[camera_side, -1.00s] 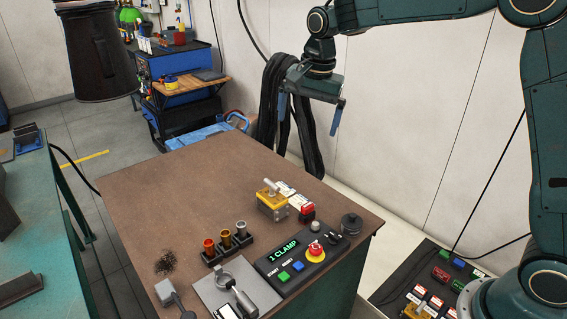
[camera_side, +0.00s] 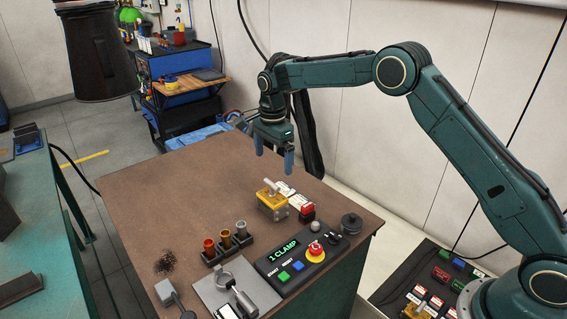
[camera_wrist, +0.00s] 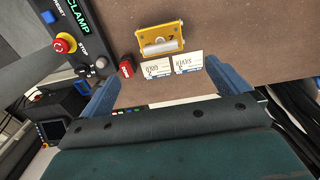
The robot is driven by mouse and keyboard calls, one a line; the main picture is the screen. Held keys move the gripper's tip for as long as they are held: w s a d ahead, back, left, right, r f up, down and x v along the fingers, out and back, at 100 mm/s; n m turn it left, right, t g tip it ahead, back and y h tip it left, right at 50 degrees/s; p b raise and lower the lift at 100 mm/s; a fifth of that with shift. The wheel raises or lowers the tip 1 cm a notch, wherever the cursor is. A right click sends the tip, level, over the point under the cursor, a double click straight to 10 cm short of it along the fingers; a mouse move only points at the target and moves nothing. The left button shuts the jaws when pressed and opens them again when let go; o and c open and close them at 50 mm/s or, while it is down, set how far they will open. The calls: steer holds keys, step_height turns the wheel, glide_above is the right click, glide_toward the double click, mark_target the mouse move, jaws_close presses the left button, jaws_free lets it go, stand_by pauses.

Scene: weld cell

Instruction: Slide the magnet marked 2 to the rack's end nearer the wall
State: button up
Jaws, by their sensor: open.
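A yellow block (camera_side: 272,203) with a grey cylindrical handle stands on the brown bench top (camera_side: 205,165). In the wrist view the yellow block (camera_wrist: 161,33) bears a dark mark that looks like a 2. It may be the magnet. My gripper (camera_side: 273,164) is open and empty, in the air above the bench, up and behind the block. In the wrist view my gripper's fingers (camera_wrist: 165,70) stand wide apart, with two white cards in the picture between them and the block beyond. The rack is not certain; a black holder (camera_side: 233,252) carries three tubes.
A control box (camera_side: 290,262) reads "1 CLAMP" and has a red stop knob. A dark round knob (camera_side: 350,223) stands near the right edge. The bench's far left is clear; the wall is behind at right.

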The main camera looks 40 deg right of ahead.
mark_target(273, 193)
steer(key=shift+w+f, duration=0.15)
steer(key=shift+f, duration=0.2)
steer(key=shift+f, duration=6.9)
steer(key=c, duration=1.8)
steer(key=shift+c, duration=0.2)
steer(key=shift+a, duration=0.1)
steer(key=shift+s+a+r, duration=0.1)
steer(key=shift+s+a, duration=0.55)
steer(key=shift+a, duration=0.6)
steer(key=shift+s+a+f, duration=0.1)
steer(key=shift+s+a, duration=0.6)
steer(key=shift+a, duration=0.5)
steer(key=shift+s+a+r, duration=0.1)
steer(key=shift+s+a, duration=0.55)
steer(key=shift+a, duration=0.6)
